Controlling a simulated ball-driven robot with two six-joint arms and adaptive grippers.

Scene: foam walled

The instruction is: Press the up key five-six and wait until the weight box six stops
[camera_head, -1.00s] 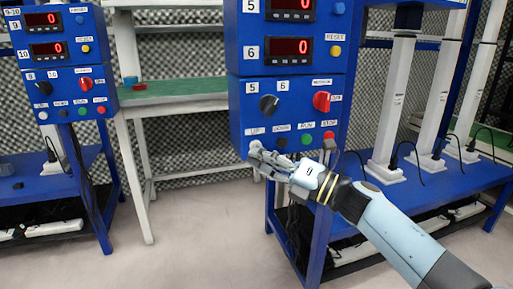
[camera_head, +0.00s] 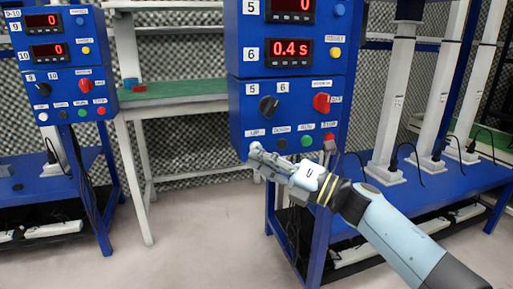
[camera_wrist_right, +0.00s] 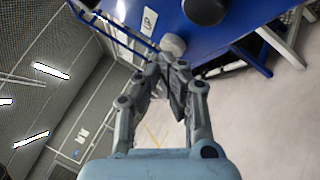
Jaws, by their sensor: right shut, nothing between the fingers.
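The blue control panel five-six (camera_head: 240,125) stands at the middle of the head view. In the wrist view the shut fingertips (camera_wrist_right: 167,62) are right by the round pale key (camera_wrist_right: 172,44). Display six (camera_head: 289,52) reads 0.4 s in red. I cannot tell which thing is weight box six. My left gripper is not in view.
White columns (camera_head: 393,110) stand on the blue bench at right. Panel nine-ten (camera_head: 70,80) is at left.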

